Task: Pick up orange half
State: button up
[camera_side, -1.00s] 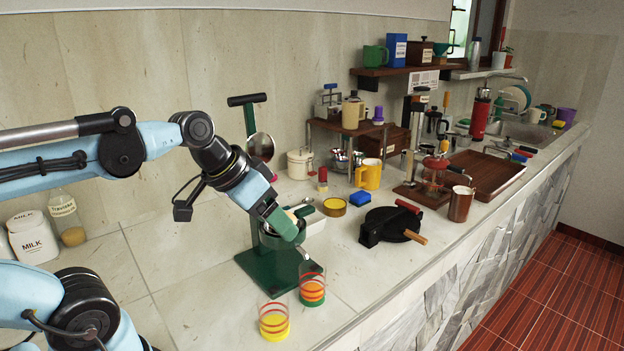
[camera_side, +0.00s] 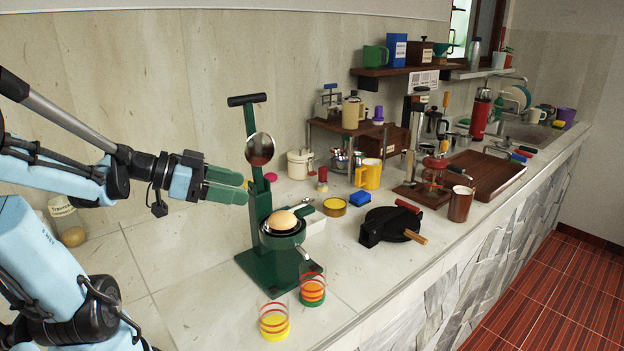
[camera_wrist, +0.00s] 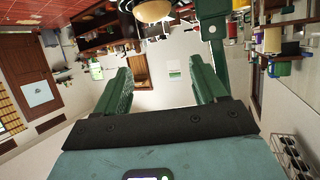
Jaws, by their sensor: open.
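The pale orange half (camera_side: 283,220) sits dome up in the round cup of the green juicer press (camera_side: 256,205). It also shows at the top edge of the wrist view (camera_wrist: 152,11). My gripper (camera_side: 244,188) has green fingers and is left of the press column, above and left of the orange half, pointing right. It is open and empty. In the wrist view its two fingers (camera_wrist: 161,70) stand wide apart with nothing between them, and the orange half lies beyond them.
The press's raised lever (camera_side: 247,100) and metal dome (camera_side: 260,150) stand close to my fingertips. Two striped glasses, one yellow-based (camera_side: 273,321) and one green-based (camera_side: 312,289), stand in front. A black waffle iron (camera_side: 390,226) lies to the right.

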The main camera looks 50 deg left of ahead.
send_near(274, 215)
jog(key=shift+w, duration=0.8)
jog(key=shift+s+d+f+x, duration=0.1)
jog(key=shift+x, duration=1.2)
jog(key=shift+s+d+f+x, duration=0.1)
jog(key=shift+f+x, duration=0.05)
jog(key=shift+x, duration=1.15)
jog(key=shift+s+d+f+x, duration=0.1)
jog(key=shift+x, duration=1.2)
jog(key=c, duration=0.9)
jog(key=shift+o, duration=0.2)
jog(key=shift+r, duration=0.15)
